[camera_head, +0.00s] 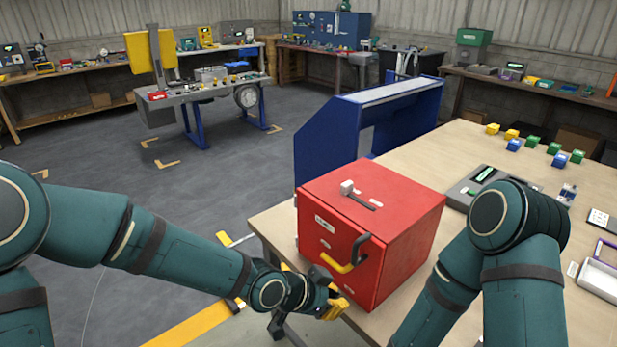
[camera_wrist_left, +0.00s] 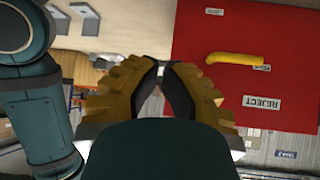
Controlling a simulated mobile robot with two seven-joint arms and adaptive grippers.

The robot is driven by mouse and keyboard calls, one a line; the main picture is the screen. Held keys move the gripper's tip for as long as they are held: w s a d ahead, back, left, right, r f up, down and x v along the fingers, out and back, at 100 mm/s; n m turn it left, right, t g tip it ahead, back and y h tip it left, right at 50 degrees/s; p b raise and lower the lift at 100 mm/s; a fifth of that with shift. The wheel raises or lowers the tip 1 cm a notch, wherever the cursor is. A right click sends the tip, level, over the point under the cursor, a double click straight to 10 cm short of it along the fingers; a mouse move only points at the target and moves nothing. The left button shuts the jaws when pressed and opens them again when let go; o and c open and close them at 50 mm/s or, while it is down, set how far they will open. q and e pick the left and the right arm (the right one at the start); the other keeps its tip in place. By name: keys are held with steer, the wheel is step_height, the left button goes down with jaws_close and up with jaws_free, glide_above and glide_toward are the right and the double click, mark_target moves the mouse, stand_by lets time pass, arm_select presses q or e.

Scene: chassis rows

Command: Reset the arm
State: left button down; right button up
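My left arm crosses the lower left of the head view. Its gripper (camera_head: 322,300) is beside the front left of the red box, low by the table's front edge. In the left wrist view the yellow-and-black fingers (camera_wrist_left: 160,82) stand with a narrow gap and nothing held between them. The red box (camera_head: 340,215) stands on the table, with a yellow-and-black handle on its front; the box also shows in the wrist view (camera_wrist_left: 225,55), right of the fingers. My right arm is bent at the lower right; its gripper is out of view.
The wooden table (camera_head: 480,150) carries a grey device (camera_head: 485,185) and several coloured blocks farther back. Open floor lies at left.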

arm_select(q)
steer(key=s+a+f+n+y, duration=0.1)
steer(key=s+a+f+n, duration=0.2)
steer(key=a+f+n, duration=0.2)
steer(key=s+a+f+n+g+y, duration=0.1)
steer(key=s+a+f+n, duration=0.3)
steer(key=f, duration=0.5)
steer(key=s+a+f+n+g+y, duration=0.1)
steer(key=s+a+f+n+y, duration=0.2)
steer(key=a+f+n, duration=0.3)
step_height(320, 180, down, 2)
steer(key=a, duration=0.2)
steer(key=shift+s+a, duration=0.35)
